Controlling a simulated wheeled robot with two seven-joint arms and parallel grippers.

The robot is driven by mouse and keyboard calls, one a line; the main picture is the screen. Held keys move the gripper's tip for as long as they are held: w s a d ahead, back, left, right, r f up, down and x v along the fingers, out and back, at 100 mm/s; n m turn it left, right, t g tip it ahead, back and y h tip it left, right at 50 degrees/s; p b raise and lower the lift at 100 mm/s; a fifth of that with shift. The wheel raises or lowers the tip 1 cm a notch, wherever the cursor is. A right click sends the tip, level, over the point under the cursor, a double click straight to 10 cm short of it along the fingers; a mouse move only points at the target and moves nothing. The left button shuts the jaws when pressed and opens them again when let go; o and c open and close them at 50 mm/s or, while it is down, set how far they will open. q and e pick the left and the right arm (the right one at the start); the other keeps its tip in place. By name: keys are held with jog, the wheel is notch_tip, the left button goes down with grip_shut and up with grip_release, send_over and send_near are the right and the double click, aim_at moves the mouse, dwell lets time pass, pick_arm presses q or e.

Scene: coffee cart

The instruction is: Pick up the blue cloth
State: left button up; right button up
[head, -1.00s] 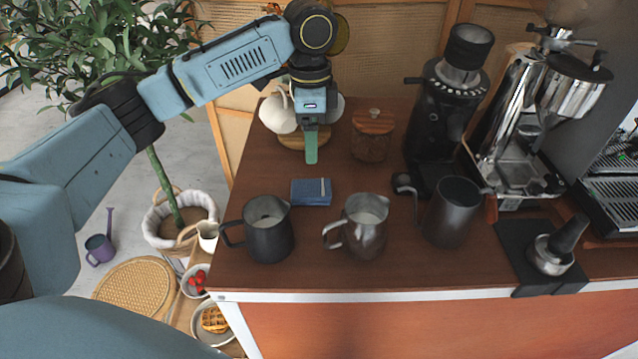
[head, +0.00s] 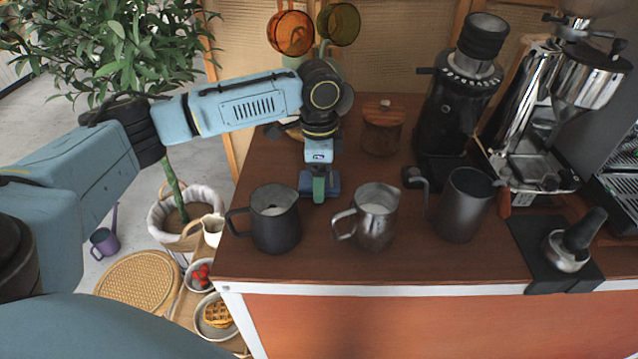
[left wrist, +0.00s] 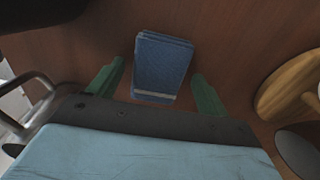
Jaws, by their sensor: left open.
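The folded blue cloth (head: 333,184) lies on the brown cart top, behind the two front pitchers. In the head view my left gripper (head: 319,192) is over it and hides its middle. In the left wrist view the cloth (left wrist: 162,68) lies ahead of and between the two green fingers of my left gripper (left wrist: 157,88). The fingers are open, with one on each side of the cloth and a gap to both. I cannot tell how high the fingertips are above the top. My right gripper is in neither view.
A dark pitcher (head: 275,222) and a steel pitcher (head: 372,216) stand just in front of the cloth. A grey pitcher (head: 462,205) is farther right. A wooden-lidded jar (head: 383,130) and the black grinder (head: 455,100) stand behind. A round wooden piece (left wrist: 290,85) shows in the left wrist view.

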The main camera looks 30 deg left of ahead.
pick_arm(q)
jog(key=c, duration=1.1)
